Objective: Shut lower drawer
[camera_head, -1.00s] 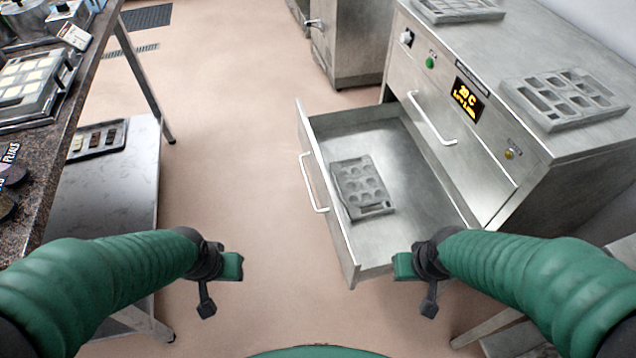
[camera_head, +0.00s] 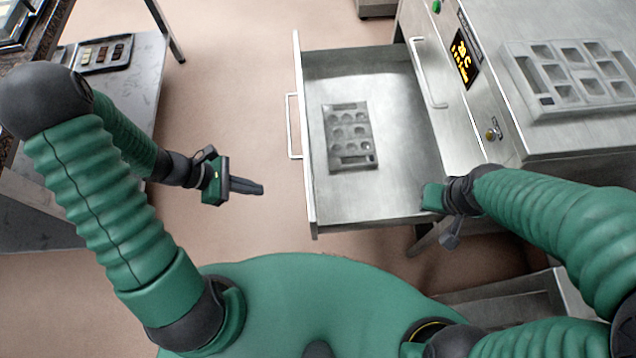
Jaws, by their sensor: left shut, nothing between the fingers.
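The lower drawer (camera_head: 395,190) stands pulled out from the steel cabinet, with its front panel (camera_head: 305,150) facing left and a white bar handle (camera_head: 292,126) on it. A grey mould (camera_head: 348,137) with several cavities lies inside. My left gripper (camera_head: 260,188) is shut and empty, left of the front panel and below the handle in the picture, pointing toward the panel with a gap between. My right gripper (camera_head: 449,240) shows over the drawer's near right corner; its fingers are too small and angled to tell their state, and I cannot tell whether it touches the drawer.
The upper drawer front (camera_head: 452,110) is shut, with its own handle (camera_head: 427,75). Another mould (camera_head: 572,75) lies on the cabinet top (camera_head: 600,138). A side table (camera_head: 125,100) with a dark tray (camera_head: 104,55) stands at the left. Floor (camera_head: 225,90) is clear left of the drawer.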

